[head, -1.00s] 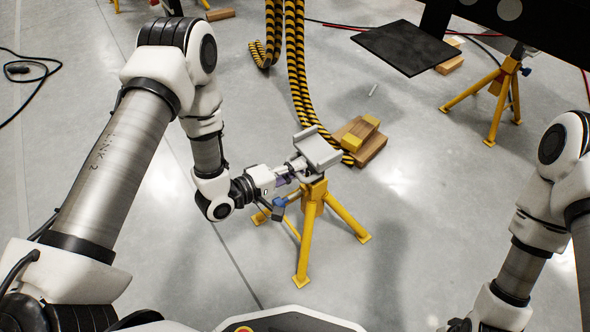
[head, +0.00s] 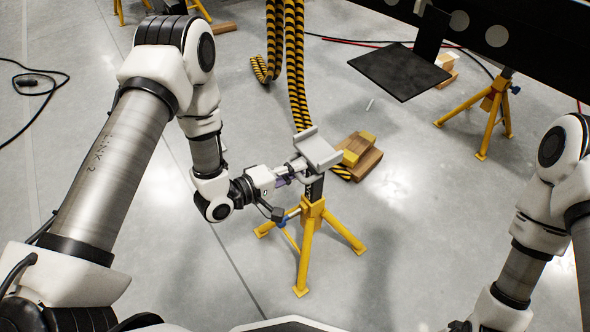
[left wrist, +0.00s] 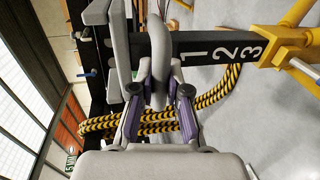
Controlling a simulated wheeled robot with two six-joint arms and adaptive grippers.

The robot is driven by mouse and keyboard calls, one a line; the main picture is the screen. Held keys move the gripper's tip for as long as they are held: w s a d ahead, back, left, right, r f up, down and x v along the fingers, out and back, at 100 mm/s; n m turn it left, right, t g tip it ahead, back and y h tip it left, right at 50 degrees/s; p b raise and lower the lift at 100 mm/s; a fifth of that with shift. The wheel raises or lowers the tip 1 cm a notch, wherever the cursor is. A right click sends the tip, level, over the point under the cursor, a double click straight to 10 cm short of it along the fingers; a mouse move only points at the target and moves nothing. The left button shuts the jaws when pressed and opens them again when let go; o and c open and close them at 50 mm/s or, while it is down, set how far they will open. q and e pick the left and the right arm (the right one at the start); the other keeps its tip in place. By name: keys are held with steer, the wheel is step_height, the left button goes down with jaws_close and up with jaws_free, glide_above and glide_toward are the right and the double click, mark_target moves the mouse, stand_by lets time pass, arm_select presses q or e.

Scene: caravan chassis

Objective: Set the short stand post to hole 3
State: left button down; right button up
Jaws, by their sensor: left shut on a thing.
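The short stand is a yellow tripod (head: 309,243) with a dark post (head: 315,189) rising from its collar (head: 313,208) to a grey saddle (head: 318,150). In the left wrist view the post (left wrist: 205,45) carries white digits 1, 2 and 3, with the 3 beside the yellow collar (left wrist: 285,50). My left gripper (head: 290,172) is shut on a grey loop handle (left wrist: 160,50) beside the post. A blue-and-black part (head: 281,214) sits at the collar's left side. My right gripper (head: 460,326) barely shows at the bottom edge.
Wooden blocks (head: 363,164) with yellow pieces lie behind the stand. Striped hoses (head: 296,70) hang behind it. Another yellow stand (head: 490,115) is under the dark chassis beam (head: 520,45) at upper right. The floor right of the tripod is clear.

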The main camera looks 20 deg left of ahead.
arm_select(q)
steer(key=c, duration=1.4)
jaws_free()
steer(key=shift+s, duration=0.1)
steer(key=v, duration=1.2)
steer(key=shift+f, duration=0.1)
